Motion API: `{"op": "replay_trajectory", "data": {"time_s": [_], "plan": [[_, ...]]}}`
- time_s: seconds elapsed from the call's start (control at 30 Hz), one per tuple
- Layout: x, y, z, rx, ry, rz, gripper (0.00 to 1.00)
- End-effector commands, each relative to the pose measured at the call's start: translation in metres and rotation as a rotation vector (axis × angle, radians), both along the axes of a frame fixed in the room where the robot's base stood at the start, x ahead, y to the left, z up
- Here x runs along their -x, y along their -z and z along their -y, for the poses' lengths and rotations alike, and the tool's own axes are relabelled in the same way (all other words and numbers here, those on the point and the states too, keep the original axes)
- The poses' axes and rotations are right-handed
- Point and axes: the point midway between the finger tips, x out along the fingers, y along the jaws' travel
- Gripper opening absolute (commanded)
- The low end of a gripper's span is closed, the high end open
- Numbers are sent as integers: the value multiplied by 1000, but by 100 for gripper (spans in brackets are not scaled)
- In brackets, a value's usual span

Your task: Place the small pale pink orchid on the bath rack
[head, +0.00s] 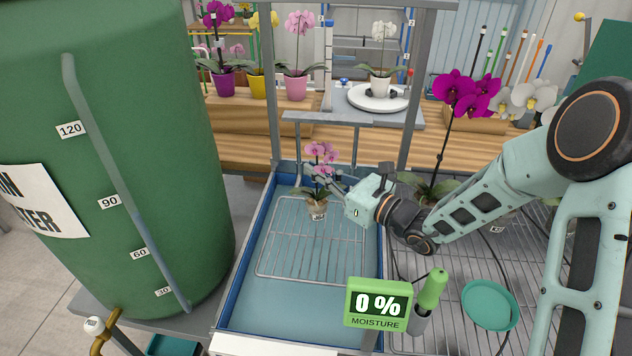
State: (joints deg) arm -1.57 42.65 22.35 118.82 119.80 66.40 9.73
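The small pink orchid (320,155) is upright over the far part of the wire bath rack (268,240). Its small, pale brownish pot (317,211) shows in front of the rack's far bars. I cannot tell whether the pot touches the rack or hangs just above it. The rack lies in the blue-rimmed bath (290,305). My gripper (326,188) reaches in from the right, with its fingers at the orchid between flowers and pot. The leaves and the small size hide whether the fingers are closed on it.
A large green water barrel (150,190) stands left of the bath. A moisture sign (379,304) reading 0 % is at the bath's front right. Right are a wire bench with a teal saucer (489,305) and a tall magenta orchid (465,95). The rack's near part is clear.

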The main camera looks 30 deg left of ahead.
Motion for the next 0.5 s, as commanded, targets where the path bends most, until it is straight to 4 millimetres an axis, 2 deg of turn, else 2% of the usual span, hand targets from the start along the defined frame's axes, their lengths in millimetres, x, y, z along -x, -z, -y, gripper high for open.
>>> {"op": "replay_trajectory", "data": {"time_s": [0.13,0.33,0.5], "plan": [[-5,9,-4,0,-1,-1,0],[-5,33,-4,-1,-1,-2,0],[-5,38,-4,-2,-1,2,0]]}}
